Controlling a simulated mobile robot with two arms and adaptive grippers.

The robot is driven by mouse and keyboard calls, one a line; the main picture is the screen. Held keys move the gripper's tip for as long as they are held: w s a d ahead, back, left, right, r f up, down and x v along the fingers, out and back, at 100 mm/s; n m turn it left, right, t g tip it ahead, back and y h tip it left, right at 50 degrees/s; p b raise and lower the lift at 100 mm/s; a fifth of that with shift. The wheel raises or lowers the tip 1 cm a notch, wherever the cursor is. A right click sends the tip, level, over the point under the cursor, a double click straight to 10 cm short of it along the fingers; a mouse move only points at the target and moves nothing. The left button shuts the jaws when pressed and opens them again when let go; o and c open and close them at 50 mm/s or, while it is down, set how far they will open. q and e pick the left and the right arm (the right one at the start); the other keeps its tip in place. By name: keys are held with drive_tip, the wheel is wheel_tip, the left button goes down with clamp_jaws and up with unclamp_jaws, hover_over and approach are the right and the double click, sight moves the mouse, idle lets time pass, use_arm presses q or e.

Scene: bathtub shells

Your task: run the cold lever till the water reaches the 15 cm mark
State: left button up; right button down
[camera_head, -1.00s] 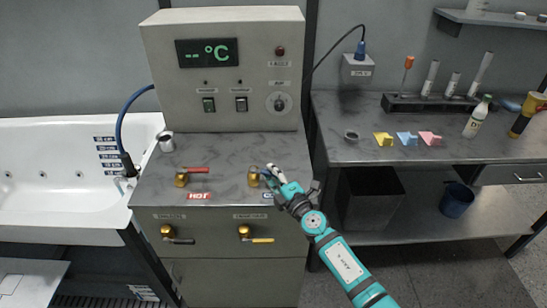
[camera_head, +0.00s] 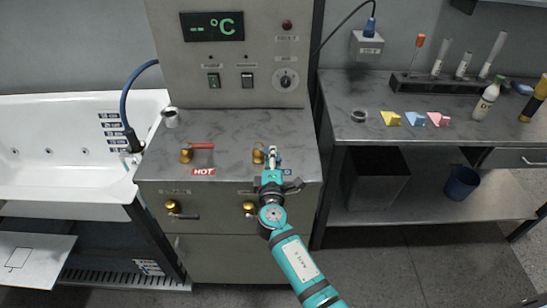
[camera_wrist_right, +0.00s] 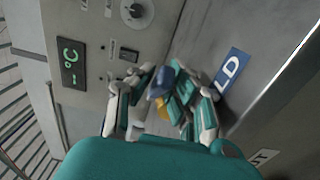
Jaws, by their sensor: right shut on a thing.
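The cold valve (camera_head: 258,155) is a brass body on the grey console top, beside a mostly hidden blue label that reads "LD" in the wrist view (camera_wrist_right: 230,72). My right gripper (camera_head: 273,156) is shut on its blue lever (camera_wrist_right: 160,82), with fingers on both sides. The fingers hide much of the lever, so its exact angle is unclear. The white bathtub (camera_head: 60,187) is at the left, with a column of depth labels (camera_head: 112,131) on its inner wall. The label numbers are too small to read, and I can make out no water. My left gripper is out of view.
The red hot lever (camera_head: 202,146) is left of the cold valve. Two more brass valves, one at the lower left (camera_head: 172,207), sit on the console front. A blue hose (camera_head: 124,100) runs to the tub edge. A bench (camera_head: 350,140) with small items stands right.

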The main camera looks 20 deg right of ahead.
drive_tip(key=c, duration=1.6)
unclamp_jaws()
drive_tip(key=v, duration=1.2)
drive_tip(key=shift+a, duration=0.1)
drive_tip(key=shift+c, duration=0.3)
